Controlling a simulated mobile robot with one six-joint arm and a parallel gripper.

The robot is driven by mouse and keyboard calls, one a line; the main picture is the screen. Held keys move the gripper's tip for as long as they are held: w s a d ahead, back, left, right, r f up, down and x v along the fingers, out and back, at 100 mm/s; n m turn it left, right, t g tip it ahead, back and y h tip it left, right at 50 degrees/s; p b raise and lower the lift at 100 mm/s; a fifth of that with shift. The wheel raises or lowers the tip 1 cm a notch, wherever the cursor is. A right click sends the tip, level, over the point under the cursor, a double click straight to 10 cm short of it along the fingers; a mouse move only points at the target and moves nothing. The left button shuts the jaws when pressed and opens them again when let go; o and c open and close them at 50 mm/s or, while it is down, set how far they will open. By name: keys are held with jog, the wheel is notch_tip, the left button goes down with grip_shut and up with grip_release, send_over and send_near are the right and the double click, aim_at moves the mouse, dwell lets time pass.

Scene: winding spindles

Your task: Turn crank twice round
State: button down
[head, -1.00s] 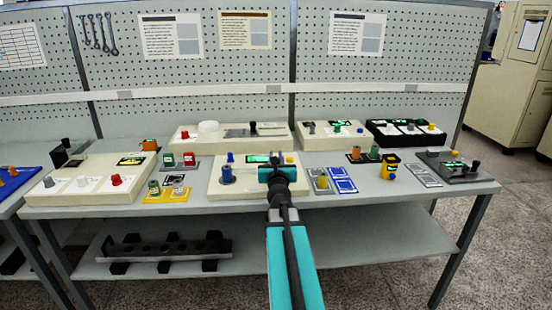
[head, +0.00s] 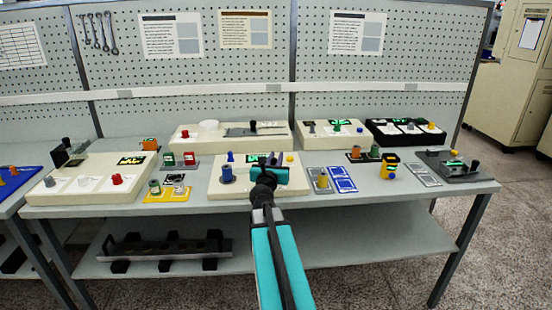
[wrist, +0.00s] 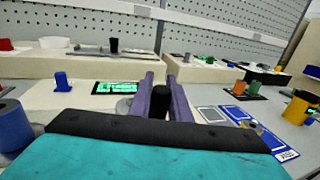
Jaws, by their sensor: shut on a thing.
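The crank's black handle (wrist: 161,98) stands between the two purple fingers of my gripper (wrist: 162,92) in the wrist view. My gripper is shut on it. A round grey part (wrist: 125,107) shows just left of the fingers, partly hidden. In the head view my gripper (head: 272,162) is over the middle cream box (head: 223,191), near its green display (head: 258,158). My gripper and arm hide most of the crank there, so its angle cannot be told.
Blue-and-white cards (head: 342,179) lie to the right. Another cream box (head: 185,143) stands behind, before the pegboard.

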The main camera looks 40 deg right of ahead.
jog(key=shift+a+m+g+h, duration=0.2)
jog(key=shift+m+g+h, duration=0.25)
jog(key=shift+m+g, duration=0.35)
jog(key=shift+a+m+g+h, duration=0.2)
jog(key=shift+m+g+h, duration=0.3)
jog(key=shift+g, duration=0.5)
jog(key=shift+s+a+m+g+h+b, duration=0.1)
jog(key=shift+a+m+g+h+b, duration=0.15)
jog(key=shift+m+g+b, duration=0.55)
jog(key=shift+a+m+g+h+b, duration=0.1)
jog(key=shift+m+g+h+b, duration=0.3)
jog(key=shift+g, duration=0.8)
jog(key=shift+s+a+m+g+b, duration=0.1)
jog(key=shift+a+m+g+b, duration=0.1)
jog(key=shift+m+g+b, duration=0.6)
jog(key=shift+a+m+g+b, duration=0.15)
jog(key=shift+m+g, duration=0.35)
jog(key=shift+g, duration=0.7)
jog(key=shift+a+m+g, duration=0.1)
jog(key=shift+m+g, duration=0.2)
jog(key=shift+s+r+g, duration=0.1)
jog(key=shift+s+g, duration=0.05)
jog(key=shift+g, duration=0.25)
jog(key=c, duration=1.6)
grip_release()
jog(key=shift+c, duration=0.2)
jog(key=shift+a, duration=0.2)
